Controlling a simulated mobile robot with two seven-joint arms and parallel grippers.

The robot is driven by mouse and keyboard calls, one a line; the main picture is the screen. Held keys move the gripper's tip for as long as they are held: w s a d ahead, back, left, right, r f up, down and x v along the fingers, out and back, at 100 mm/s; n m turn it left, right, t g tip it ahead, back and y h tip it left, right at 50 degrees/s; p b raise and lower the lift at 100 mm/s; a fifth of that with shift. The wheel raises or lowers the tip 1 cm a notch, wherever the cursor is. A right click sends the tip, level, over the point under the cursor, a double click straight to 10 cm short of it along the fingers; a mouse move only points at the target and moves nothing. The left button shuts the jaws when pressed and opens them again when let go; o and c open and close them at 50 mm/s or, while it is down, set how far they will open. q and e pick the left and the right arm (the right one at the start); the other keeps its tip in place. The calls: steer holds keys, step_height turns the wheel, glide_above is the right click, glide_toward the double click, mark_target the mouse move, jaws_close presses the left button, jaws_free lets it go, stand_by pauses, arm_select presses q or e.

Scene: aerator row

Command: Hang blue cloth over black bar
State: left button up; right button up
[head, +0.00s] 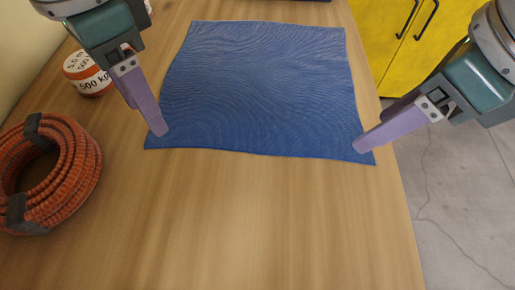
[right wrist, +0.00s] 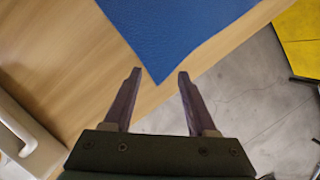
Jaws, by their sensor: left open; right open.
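The blue cloth (head: 258,90) lies spread nearly flat on the wooden table, its near edge slightly wavy. My left gripper (head: 158,132) is open at the cloth's near left corner, with its fingertips over the cloth. My right gripper (head: 360,146) is open at the near right corner. In the right wrist view the cloth's corner (right wrist: 165,50) points toward the gap between the open fingers (right wrist: 160,76), with nothing held. Whether the fingertips touch the cloth is unclear. I cannot identify the black bar; only a dark edge (head: 300,1) shows at the top of the head view.
A coil of orange hose (head: 72,165) lies on the table (head: 230,220) at the left. A white and orange tub (head: 85,72) stands behind it. A yellow cabinet (head: 430,60) stands beyond the table's right edge. The table's near part is clear.

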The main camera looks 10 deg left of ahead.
mark_target(364, 155)
arm_select(q)
steer(key=shift+f, duration=1.85)
arm_select(e)
steer(key=shift+f, duration=1.85)
arm_select(q)
steer(key=shift+f, duration=0.1)
steer(key=shift+f+b, duration=0.25)
steer(key=shift+b, duration=0.05)
arm_select(e)
steer(key=shift+f, duration=0.3)
arm_select(q)
steer(key=shift+r, duration=0.15)
steer(key=shift+c, duration=0.3)
arm_select(e)
steer(key=shift+r, duration=0.1)
steer(key=shift+c, duration=0.3)
arm_select(q)
jaws_close()
arm_select(e)
jaws_close()
steer(key=shift+r, duration=0.1)
